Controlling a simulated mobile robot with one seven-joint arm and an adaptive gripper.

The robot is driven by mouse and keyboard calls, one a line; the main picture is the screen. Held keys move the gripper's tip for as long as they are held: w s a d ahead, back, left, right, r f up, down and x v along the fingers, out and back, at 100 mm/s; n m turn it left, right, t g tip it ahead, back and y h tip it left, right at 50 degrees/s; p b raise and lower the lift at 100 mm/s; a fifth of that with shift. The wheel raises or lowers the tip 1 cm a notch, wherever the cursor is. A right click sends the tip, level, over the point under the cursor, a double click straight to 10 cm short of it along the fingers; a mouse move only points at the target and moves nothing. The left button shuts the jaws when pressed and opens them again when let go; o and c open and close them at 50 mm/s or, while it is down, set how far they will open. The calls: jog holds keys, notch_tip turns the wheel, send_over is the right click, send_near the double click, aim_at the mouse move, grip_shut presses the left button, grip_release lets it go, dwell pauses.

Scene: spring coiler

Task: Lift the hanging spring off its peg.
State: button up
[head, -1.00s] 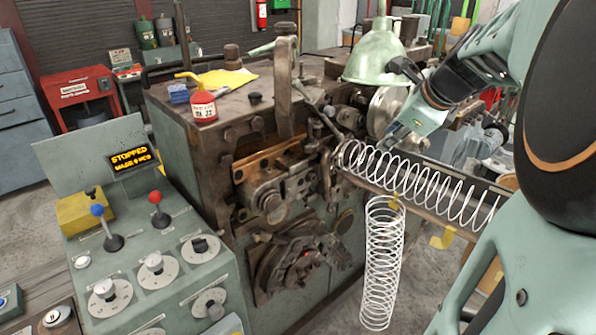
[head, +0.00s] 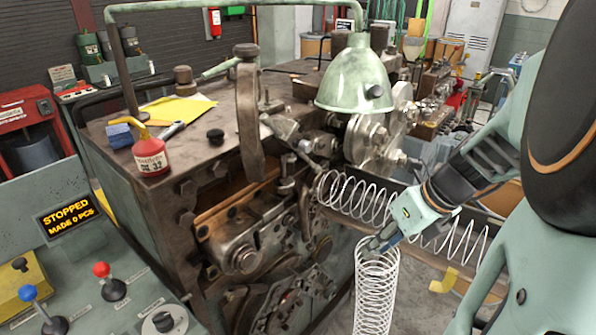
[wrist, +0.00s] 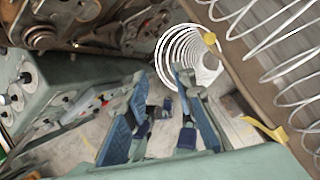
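The hanging spring (head: 375,295) is a white wire coil that hangs upright below the trough's front side. In the wrist view its rings (wrist: 172,50) show just beyond my fingertips, seen from near its top end. A peg with a yellow tip (wrist: 209,39) shows at the upper right of the coil; my gripper hides it in the head view. My gripper (head: 374,243) points down at the spring's top end. In the wrist view its two blue-padded fingers (wrist: 160,78) are apart, with nothing held between them. I cannot tell whether a fingertip touches the wire.
A longer white spring (head: 350,196) lies along the trough (head: 420,254), close behind my gripper. A yellow hook (head: 443,281) sticks out below the trough. The coiler's dark machinery stands left; a green lamp (head: 355,80) hangs above. The control panel reads "STOPPED" (head: 68,217).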

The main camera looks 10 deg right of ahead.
aim_at(360, 262)
jog(key=x, duration=0.8)
jog(key=shift+s+a+b, duration=0.15)
jog(key=shift+b, duration=0.25)
jog(key=shift+r, duration=0.1)
grip_shut()
